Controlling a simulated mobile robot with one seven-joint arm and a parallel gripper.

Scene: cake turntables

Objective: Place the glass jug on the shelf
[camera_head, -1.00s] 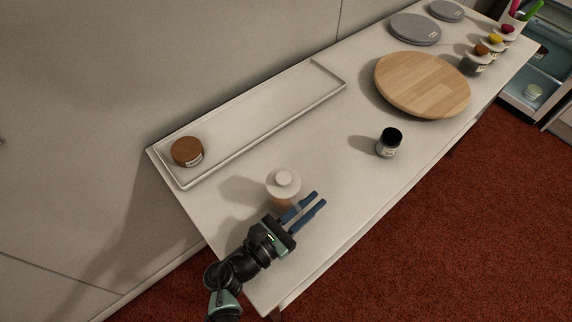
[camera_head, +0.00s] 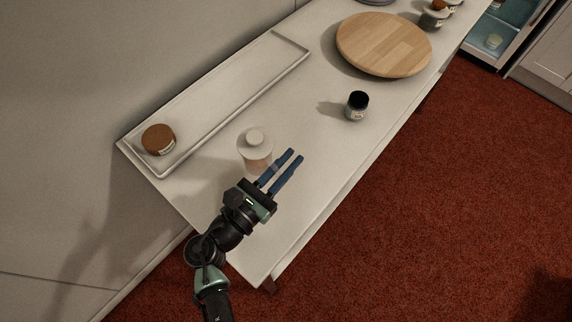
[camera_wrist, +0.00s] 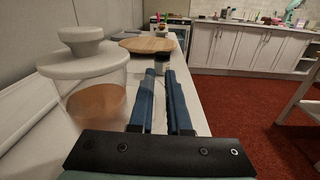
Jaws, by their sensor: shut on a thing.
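The glass jug (camera_head: 256,156) is a clear vessel with a pale round lid and brown contents; it is upright at the near left end of the table. In the wrist view the jug (camera_wrist: 97,100) stands large at the left, beside the left finger. The blue fingers (camera_wrist: 165,100) stay parallel with a narrow gap. Whether the jug's base touches the table is unclear. An open cabinet with glass shelves (camera_head: 508,15) shows at the upper right; which shelf is meant is unclear.
A long white tray (camera_head: 235,103) lies along the wall with a brown-lidded jar (camera_head: 158,139) at its near end. A black-lidded jar (camera_head: 357,106) and a wooden turntable (camera_head: 384,45) stand farther along the table (camera_head: 310,140). Red carpet (camera_head: 440,200) is open at the right.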

